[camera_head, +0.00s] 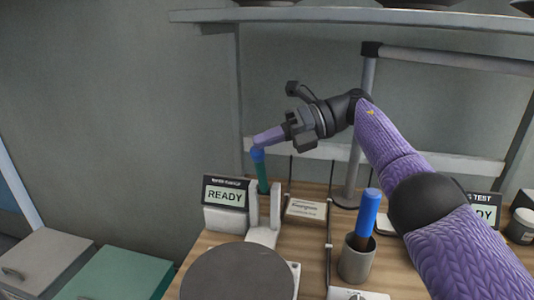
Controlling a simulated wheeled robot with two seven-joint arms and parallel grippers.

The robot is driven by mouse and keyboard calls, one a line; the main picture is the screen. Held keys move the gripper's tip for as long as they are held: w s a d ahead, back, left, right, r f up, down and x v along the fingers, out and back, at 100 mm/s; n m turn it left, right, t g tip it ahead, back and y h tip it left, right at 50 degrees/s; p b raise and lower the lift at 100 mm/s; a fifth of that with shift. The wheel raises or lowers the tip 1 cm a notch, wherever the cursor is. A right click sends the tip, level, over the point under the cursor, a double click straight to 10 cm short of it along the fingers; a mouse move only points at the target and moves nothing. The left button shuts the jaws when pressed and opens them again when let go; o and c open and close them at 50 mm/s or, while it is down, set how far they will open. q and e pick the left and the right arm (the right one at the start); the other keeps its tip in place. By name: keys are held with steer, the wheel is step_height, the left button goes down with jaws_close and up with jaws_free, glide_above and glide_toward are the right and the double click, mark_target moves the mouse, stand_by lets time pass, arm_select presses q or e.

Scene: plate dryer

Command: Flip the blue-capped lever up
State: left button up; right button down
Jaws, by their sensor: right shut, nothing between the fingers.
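The blue-capped lever has a green shaft (262,177) and a blue cap (257,155). It points up, tilted slightly left, behind two pale posts (275,204) beside a READY display (226,194). My right gripper (256,141) is shut and empty, its purple fingers pointing left just above the blue cap. I cannot tell whether the fingertips touch the cap. The foot of the lever is partly hidden by the posts. My left gripper is not in view.
A grey cup (356,262) holds a thick blue-handled object (368,213). A round dark disc (238,275) stands in front. A small labelled box (306,211) is right of the posts. A metal post (366,130) and a shelf (350,16) are behind and above.

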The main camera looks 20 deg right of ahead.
arm_select(q)
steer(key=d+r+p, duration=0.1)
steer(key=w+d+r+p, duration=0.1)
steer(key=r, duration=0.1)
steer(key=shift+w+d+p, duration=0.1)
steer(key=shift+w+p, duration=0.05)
steer(key=shift+p, duration=0.25)
arm_select(e)
step_height(320, 180, up, 6)
steer(key=shift+f, duration=0.1)
